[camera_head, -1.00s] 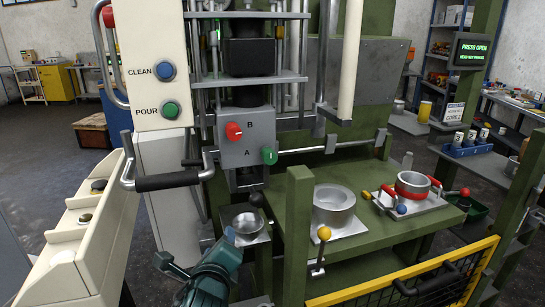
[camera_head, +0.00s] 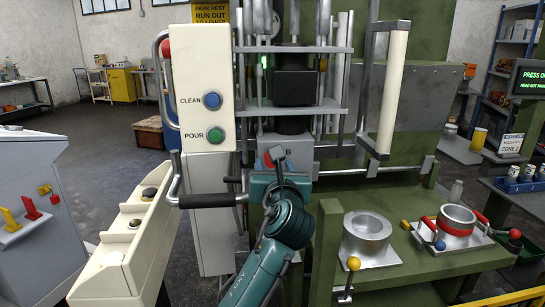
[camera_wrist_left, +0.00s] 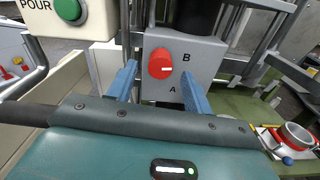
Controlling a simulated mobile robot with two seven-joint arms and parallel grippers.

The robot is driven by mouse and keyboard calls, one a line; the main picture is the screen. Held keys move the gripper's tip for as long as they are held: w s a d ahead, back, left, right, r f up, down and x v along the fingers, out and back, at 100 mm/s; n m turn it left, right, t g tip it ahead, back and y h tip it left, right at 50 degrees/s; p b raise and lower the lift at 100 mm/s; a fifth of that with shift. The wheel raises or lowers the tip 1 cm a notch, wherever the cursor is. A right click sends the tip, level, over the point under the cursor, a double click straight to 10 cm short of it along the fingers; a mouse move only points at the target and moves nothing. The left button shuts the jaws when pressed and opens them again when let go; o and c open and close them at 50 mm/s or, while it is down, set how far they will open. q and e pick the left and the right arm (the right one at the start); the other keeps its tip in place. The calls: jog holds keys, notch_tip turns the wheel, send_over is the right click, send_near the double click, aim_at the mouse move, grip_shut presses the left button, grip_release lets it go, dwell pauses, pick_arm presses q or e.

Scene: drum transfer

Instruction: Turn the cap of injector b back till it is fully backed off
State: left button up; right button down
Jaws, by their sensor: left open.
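The cap of injector B, a red round knob with a white mark, shows in the left wrist view (camera_wrist_left: 162,64). It is on a grey box (camera_wrist_left: 205,62), left of the letter B. The mark lies about level. In the head view only a sliver of red (camera_head: 268,161) shows behind my gripper. My left gripper (camera_head: 278,168) is in front of the box. In the wrist view its blue fingers (camera_wrist_left: 160,84) are open, one on each side below the cap. Contact cannot be told. The green knob by A is hidden. My right gripper is not in view.
A black-gripped handle bar (camera_head: 207,201) is just left of my gripper. The panel with CLEAN and POUR buttons (camera_head: 205,112) stands above left. A green post (camera_head: 327,250) rises at right. A grey ring (camera_head: 366,235) sits on the green table.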

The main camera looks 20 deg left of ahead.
aim_at(272, 166)
pick_arm(q)
jog(key=shift+x, duration=2.35)
jog(key=c, duration=1)
